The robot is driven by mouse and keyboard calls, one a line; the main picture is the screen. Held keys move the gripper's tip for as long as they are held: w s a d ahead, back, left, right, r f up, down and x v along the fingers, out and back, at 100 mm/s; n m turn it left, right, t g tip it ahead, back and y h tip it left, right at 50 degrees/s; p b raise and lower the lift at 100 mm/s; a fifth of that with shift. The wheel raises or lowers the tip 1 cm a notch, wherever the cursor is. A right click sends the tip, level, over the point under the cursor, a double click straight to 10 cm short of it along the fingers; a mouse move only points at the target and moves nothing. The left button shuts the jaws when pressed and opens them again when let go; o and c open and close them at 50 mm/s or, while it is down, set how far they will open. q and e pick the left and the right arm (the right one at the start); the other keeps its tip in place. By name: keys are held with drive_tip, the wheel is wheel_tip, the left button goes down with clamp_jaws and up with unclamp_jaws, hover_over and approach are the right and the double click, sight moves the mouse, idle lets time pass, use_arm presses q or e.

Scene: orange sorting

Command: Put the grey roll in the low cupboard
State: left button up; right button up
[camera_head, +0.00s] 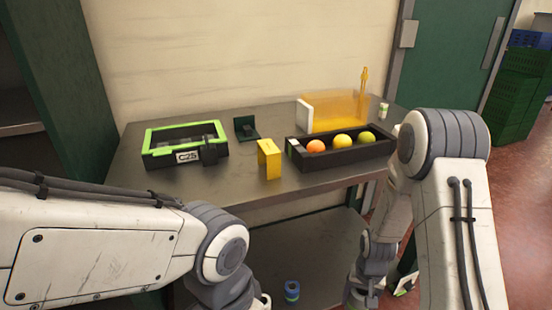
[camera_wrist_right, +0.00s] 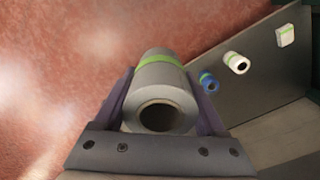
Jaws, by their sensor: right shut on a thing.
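The grey roll (camera_wrist_right: 162,78) has a bright green band and an open hollow end facing the right wrist camera. My right gripper (camera_wrist_right: 160,95) is shut on it, with one finger on each side, and holds it over the reddish floor. In the head view my right arm reaches down beside the table's right end; the roll is not clear there. My left arm comes in low at the left, and its gripper is out of the picture. A low shelf (camera_head: 325,255) shows under the table; I cannot tell whether it is the low cupboard.
A blue roll (camera_head: 291,291) stands on the low shelf. In the wrist view a blue roll (camera_wrist_right: 208,82), a white roll (camera_wrist_right: 236,63) and a white box (camera_wrist_right: 285,36) are on a grey surface. The tabletop (camera_head: 215,185) carries a green-rimmed box (camera_head: 160,163) and a black fruit tray (camera_head: 345,160).

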drive_tip(key=a+r+n+p, duration=0.3)
drive_tip(key=r+p, duration=1.8)
drive_tip(key=r, duration=0.4)
drive_tip(key=shift+w+a+r+n, duration=0.2)
drive_tip(key=shift+r+n, duration=0.1)
drive_tip(key=shift+n, duration=0.1)
drive_tip(key=shift+s, duration=0.1)
